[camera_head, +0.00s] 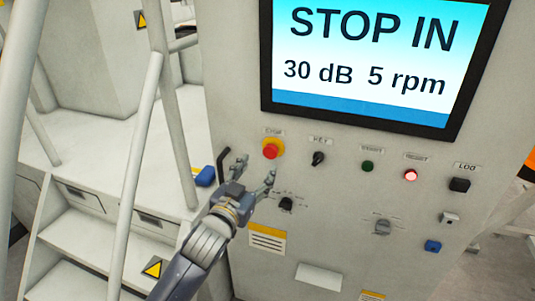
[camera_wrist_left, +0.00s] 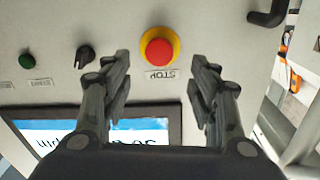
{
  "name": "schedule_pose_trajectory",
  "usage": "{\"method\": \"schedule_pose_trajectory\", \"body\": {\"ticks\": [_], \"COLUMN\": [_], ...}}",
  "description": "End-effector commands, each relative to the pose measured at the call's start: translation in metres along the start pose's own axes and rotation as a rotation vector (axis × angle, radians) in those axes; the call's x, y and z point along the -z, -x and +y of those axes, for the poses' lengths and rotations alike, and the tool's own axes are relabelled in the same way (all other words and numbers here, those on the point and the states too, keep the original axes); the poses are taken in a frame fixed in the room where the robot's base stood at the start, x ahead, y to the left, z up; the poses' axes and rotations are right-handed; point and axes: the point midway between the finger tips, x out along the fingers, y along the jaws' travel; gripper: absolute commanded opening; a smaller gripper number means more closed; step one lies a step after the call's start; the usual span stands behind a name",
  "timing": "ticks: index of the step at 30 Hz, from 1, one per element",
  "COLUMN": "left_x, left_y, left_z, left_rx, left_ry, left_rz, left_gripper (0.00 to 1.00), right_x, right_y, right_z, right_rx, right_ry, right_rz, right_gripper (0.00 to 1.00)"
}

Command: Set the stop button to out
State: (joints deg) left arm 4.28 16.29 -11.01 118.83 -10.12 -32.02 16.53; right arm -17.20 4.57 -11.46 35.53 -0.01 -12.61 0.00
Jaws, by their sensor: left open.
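The stop button (camera_head: 270,150) is a red mushroom head on a yellow ring, on the grey panel below the screen. The screen (camera_head: 366,58) reads "STOP IN", "30 dB" and "5 rpm". My left gripper (camera_head: 255,168) is open just below the button in the head view, with nothing between its fingers. In the left wrist view (camera_wrist_left: 160,88) the stop button (camera_wrist_left: 159,47) shows beyond the gap between the two fingers, and they do not appear to touch it. How far the fingertips are from the panel is hard to tell. My right gripper is not in view.
Right of the button are a black key switch (camera_head: 318,158), a green button (camera_head: 367,166), a lit red button (camera_head: 411,175) and a black button (camera_head: 460,184). Below are a black knob (camera_head: 286,204) and a grey knob (camera_head: 383,227). A black handle (camera_head: 223,164) and stair rails (camera_head: 137,165) stand left.

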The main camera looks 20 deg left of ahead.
Motion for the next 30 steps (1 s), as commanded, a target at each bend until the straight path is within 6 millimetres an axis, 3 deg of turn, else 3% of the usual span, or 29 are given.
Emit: {"method": "schedule_pose_trajectory", "body": {"ticks": [6, 12, 18, 27, 30], "left_x": [0.003, 0.001, 0.0, 0.0, 0.0], "left_y": [-0.041, -0.067, -0.078, -0.079, -0.079], "left_z": [0.0, 0.0, 0.001, 0.001, 0.001], "left_rx": [0.0, -0.001, -0.002, -0.002, -0.001], "left_ry": [0.0, 0.001, 0.001, 0.0, 0.0], "left_rz": [0.0, 0.0, -0.001, 0.0, 0.0], "left_gripper": [0.54, 0.54, 0.54, 0.54, 0.32], "right_x": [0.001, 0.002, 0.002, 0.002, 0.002], "right_y": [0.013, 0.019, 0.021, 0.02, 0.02], "right_z": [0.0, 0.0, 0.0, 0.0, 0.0], "right_rx": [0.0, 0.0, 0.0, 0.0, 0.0], "right_ry": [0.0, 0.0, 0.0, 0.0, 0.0], "right_rz": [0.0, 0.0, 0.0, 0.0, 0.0], "right_gripper": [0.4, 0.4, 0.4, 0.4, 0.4]}}
